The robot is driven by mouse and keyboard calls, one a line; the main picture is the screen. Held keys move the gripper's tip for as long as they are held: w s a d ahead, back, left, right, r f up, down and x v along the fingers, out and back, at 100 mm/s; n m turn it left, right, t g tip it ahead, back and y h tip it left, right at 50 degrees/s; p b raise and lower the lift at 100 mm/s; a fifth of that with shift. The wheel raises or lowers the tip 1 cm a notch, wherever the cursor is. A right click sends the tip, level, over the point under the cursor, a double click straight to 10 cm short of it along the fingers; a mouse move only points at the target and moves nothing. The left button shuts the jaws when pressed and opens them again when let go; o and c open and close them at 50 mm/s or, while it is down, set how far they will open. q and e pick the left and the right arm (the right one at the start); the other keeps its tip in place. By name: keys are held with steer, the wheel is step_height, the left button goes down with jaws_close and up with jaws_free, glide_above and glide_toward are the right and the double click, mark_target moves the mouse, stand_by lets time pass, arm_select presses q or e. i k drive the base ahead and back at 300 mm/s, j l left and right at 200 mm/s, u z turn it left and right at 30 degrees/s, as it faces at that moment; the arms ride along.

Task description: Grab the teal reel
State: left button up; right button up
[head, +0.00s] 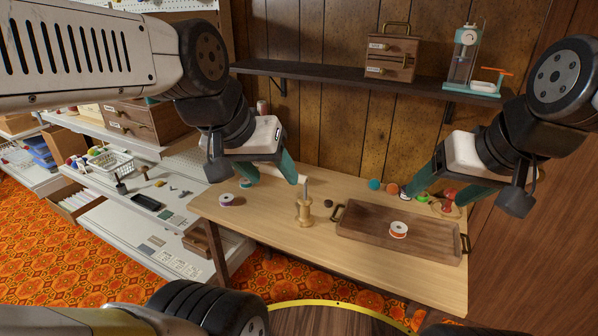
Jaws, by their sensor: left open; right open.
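A small reel with a white top and teal side (245,184) stands on the wooden table near its left end, just below one fingertip of my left gripper. My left gripper (272,182) is open above the table's left part, its fingers pointing down; I cannot tell whether it touches the reel. A round teal item (374,184) also sits at the table's back edge; its shape is too small to tell. My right gripper (436,198) is open over the back right of the table, with small coloured items around its fingertips, partly hidden.
A wooden spool holder with a pin (304,210) stands mid-table. A brown tray (365,235) bears a red-orange reel (398,230). A dark shelf (350,78) hangs above the table.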

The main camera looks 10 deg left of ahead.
mark_target(245, 183)
steer(key=i+j+u, duration=0.2)
steer(key=j, duration=0.45)
steer(key=i+j+u, duration=0.2)
steer(key=i+j, duration=0.3)
steer(key=i+j+u, duration=0.2)
steer(key=i+j, duration=0.2)
steer(key=j, duration=0.15)
